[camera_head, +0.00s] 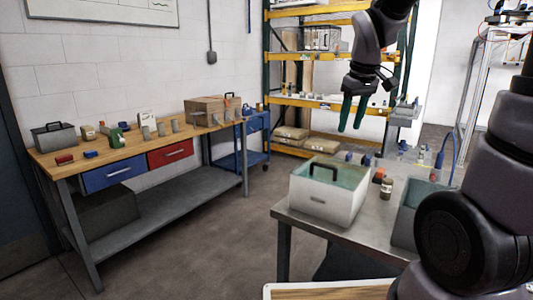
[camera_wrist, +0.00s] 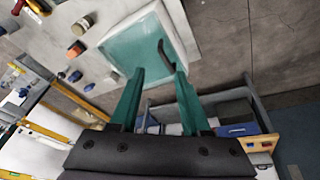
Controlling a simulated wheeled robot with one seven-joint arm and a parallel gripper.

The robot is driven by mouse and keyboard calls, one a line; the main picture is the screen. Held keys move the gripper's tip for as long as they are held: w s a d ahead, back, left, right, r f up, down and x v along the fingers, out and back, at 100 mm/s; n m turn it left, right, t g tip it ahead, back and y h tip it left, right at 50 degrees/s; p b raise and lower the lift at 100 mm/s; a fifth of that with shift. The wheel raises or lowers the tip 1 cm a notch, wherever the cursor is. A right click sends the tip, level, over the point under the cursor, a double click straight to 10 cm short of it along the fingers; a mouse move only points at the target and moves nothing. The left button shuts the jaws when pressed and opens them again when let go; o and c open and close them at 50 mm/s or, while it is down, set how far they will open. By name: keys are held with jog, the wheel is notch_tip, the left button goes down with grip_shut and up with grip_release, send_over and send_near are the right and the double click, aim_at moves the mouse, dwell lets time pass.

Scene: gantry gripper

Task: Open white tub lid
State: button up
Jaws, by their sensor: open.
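The white tub (camera_head: 322,204) stands on the near corner of the grey metal table. My gripper (camera_head: 352,128) has green fingers that point down. It is open and empty, in the air above the tub and apart from the handle. In the wrist view my gripper (camera_wrist: 160,72) has its fingers spread.
Small bottles and blocks, including a brown jar (camera_head: 386,188), stand beside the tub on the metal table (camera_head: 358,232). A grey-green bin (camera_head: 405,225) is at the right. A wooden workbench (camera_head: 95,158) with more items is at the left. Open floor lies between.

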jog(key=s+d+r+m+t, duration=0.1)
jog(key=s+r+m, duration=0.2)
jog(key=s, duration=0.3)
jog(key=s+r+m+t+y, duration=0.1)
jog(key=s+r+m+t, duration=0.1)
jog(key=s+r+m, duration=0.2)
jog(key=s, duration=0.3)
jog(key=shift+d+r+m+y, duration=0.3)
jog(key=shift+d+r, duration=0.05)
jog(key=shift+s+r, duration=0.1)
jog(key=shift+s, duration=0.2)
jog(key=shift+c, duration=1.3)
jog(key=c, duration=0.5)
jog(key=w+n, duration=0.1)
jog(key=n, duration=0.1)
jog(key=w+f+n, duration=0.1)
jog(key=w+n, duration=0.1)
jog(key=w+f+n+g+h, duration=0.1)
jog(key=n, duration=0.2)
jog(key=shift+w+a, duration=0.2)
jog(key=shift+a, duration=0.15)
jog(key=n+g+h, duration=0.3)
jog(key=n, duration=2.2)
send_over(322, 178)
jog(key=s+a, duration=0.3)
notch_tip(322, 178, down, 13)
jog(key=x, duration=0.9)
jog(key=shift+d+f, duration=0.1)
jog(key=shift+d, duration=0.2)
